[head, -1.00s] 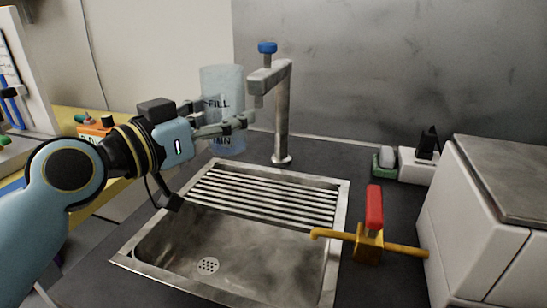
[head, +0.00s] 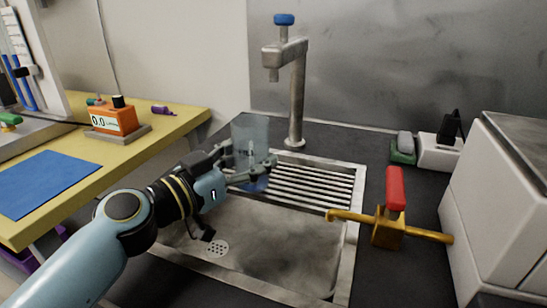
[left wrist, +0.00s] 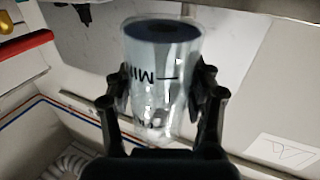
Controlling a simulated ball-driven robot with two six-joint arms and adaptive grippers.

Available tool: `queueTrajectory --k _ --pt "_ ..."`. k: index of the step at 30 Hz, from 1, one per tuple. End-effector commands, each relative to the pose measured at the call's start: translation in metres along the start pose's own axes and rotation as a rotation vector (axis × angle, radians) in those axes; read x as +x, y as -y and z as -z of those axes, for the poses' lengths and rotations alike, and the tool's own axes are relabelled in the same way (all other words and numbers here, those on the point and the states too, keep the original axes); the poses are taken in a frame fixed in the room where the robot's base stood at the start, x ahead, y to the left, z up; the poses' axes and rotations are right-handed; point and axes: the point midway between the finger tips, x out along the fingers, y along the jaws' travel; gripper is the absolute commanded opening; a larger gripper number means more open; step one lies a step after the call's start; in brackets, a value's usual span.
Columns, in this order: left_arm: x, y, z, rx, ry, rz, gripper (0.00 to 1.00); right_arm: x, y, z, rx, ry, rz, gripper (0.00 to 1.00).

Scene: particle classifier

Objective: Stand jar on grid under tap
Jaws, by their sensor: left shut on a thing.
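The clear jar (head: 250,133) with dark lettering and a bluish bottom is upright in the head view, at the left end of the metal grid (head: 312,185). My left gripper (head: 252,170) is shut on the jar. The jar also fills the middle of the left wrist view (left wrist: 163,75), between both fingers. I cannot tell whether its base touches the grid. The tap (head: 297,90) with a blue knob stands behind the grid, its spout to the right of the jar and higher. My right gripper is not in view.
The sink basin (head: 285,245) lies in front of the grid. A brass valve with a red handle (head: 395,188) stands at the right rim, beside a white box (head: 500,200). A yellow bench (head: 120,165) with an orange meter (head: 110,118) is at the left.

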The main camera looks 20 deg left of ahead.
Motion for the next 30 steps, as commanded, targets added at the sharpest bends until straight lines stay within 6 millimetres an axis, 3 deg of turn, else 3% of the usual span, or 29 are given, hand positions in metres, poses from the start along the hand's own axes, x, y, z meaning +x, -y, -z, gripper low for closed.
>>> queueTrajectory --k 13,15,28,29,30 --pt "0.058 -0.001 0.0 -0.002 0.002 -0.001 0.18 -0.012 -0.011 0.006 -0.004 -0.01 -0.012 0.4" --pt "0.055 -0.001 -0.011 -0.002 0.005 -0.001 0.18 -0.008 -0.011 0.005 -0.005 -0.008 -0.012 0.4" --pt "0.055 0.0 -0.016 0.001 0.003 -0.001 0.18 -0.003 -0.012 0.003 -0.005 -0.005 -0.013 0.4" --pt "0.055 0.0 -0.016 0.001 0.004 -0.001 0.56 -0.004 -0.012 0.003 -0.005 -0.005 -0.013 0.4" --pt "0.055 0.0 -0.015 0.001 0.004 -0.001 0.61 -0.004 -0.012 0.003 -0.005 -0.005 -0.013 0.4"
